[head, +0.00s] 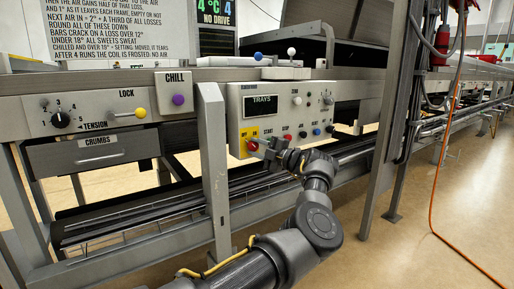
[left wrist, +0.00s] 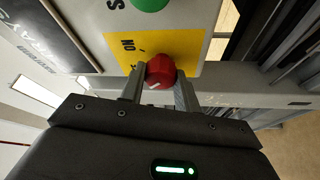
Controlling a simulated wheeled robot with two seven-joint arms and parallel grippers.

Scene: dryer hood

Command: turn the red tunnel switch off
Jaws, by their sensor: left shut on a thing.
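The red switch (head: 251,144) is a round knob on a yellow plate (head: 248,133) at the lower left of the pale control panel (head: 283,103). It shows large in the left wrist view (left wrist: 160,69), in front of its yellow plate (left wrist: 150,48), which bears dark lettering partly hidden by the knob. My left gripper (head: 261,147) reaches the knob from the right in the head view. Its two fingers (left wrist: 160,84) are shut on the red knob, one on each side. The switch's exact position is unclear. My right gripper is not in view.
A green button (left wrist: 150,3) sits beside the yellow plate. More small buttons and a TRAYS display (head: 260,105) are on the panel. A grey upright post (head: 213,165) stands left of it. A purple CHILL button (head: 178,99) and yellow LOCK knob (head: 140,112) lie farther left.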

